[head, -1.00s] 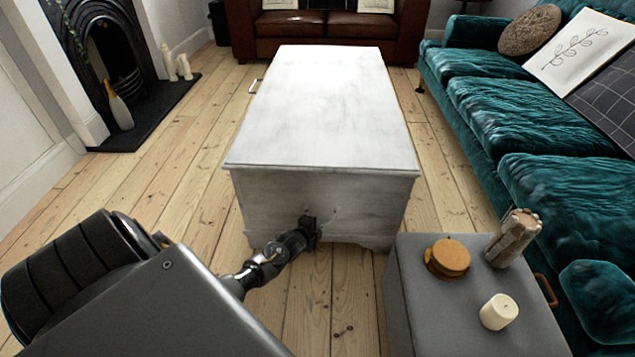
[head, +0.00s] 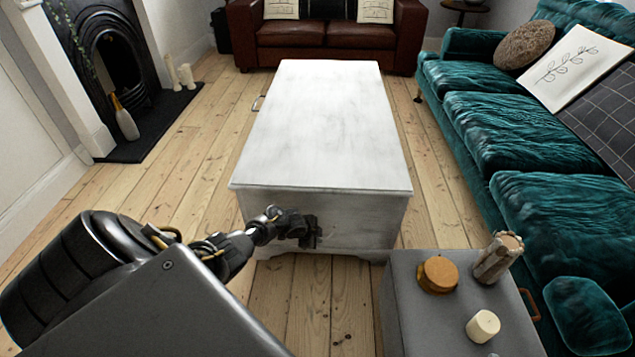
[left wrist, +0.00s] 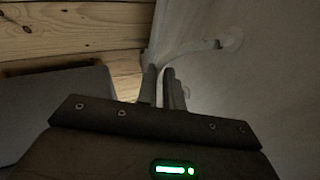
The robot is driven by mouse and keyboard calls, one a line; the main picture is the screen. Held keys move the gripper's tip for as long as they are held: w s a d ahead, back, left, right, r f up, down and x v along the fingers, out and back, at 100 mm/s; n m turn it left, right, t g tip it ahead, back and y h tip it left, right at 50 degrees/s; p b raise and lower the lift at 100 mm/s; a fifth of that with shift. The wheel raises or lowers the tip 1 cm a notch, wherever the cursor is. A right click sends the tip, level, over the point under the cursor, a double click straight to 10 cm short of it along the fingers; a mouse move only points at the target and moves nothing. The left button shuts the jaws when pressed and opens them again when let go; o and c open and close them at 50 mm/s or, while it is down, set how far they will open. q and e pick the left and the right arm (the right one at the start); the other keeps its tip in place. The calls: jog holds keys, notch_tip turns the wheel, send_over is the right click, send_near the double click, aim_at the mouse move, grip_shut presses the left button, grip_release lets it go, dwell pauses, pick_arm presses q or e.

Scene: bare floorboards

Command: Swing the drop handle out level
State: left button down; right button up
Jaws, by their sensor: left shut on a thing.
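A white-painted chest (head: 322,120) stands on the floorboards, its near end facing me. My left gripper (head: 312,234) is at that near end, low on the panel, and hides most of the drop handle in the head view. In the left wrist view a pale curved handle (left wrist: 190,47) runs from a mount on the white panel down to the fingers. My left gripper (left wrist: 164,88) is shut on the handle there. The handle's exact angle is hard to judge. My right gripper is not in view.
A grey ottoman (head: 410,320) stands close at the right with a round wooden box (head: 438,274), a candle (head: 482,326) and a wooden holder (head: 497,257) on it. A teal sofa (head: 510,130) lines the right side. Floor left of the chest is clear.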

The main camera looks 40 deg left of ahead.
pick_arm(q)
jog(key=shift+w+a+r+g+h, duration=0.1)
jog(key=shift+r+g+h, duration=0.45)
jog(key=shift+g, duration=0.45)
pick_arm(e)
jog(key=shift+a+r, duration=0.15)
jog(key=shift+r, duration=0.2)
pick_arm(q)
jog(key=c, duration=1.5)
grip_release()
jog(key=shift+c, duration=0.2)
